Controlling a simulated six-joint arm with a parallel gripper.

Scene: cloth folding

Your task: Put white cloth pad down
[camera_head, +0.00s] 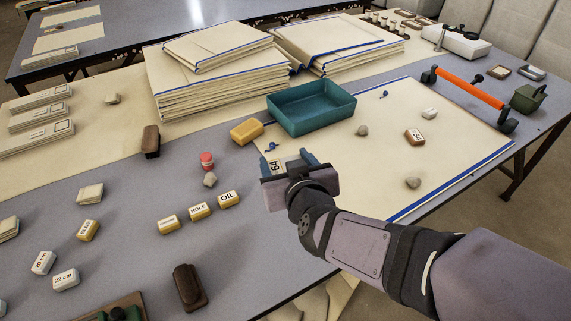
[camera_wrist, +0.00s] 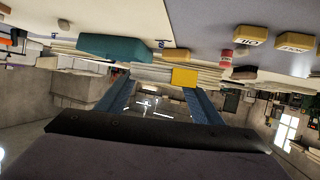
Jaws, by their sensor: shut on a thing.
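The white cloth pad (camera_head: 276,167) is a small pale piece with a dark "64" marking, in my gripper (camera_head: 289,165). My gripper's blue fingers are shut on it, above the table near the left edge of the large cream sheet. The hand hides most of the pad. In the wrist view, which is upside down, a pale block (camera_wrist: 151,73) lies between the fingertips of my gripper (camera_wrist: 159,82), with a yellow patch beside it. I cannot tell whether that patch is part of the pad.
A teal tray (camera_head: 312,110) and a yellow block (camera_head: 247,131) stand behind the gripper. The cream sheet (camera_head: 440,175) holds stones and a brown labelled block (camera_head: 413,137). Labelled yellow blocks (camera_head: 200,210) and a red-topped jar (camera_head: 206,160) lie left. Grey table shows between them.

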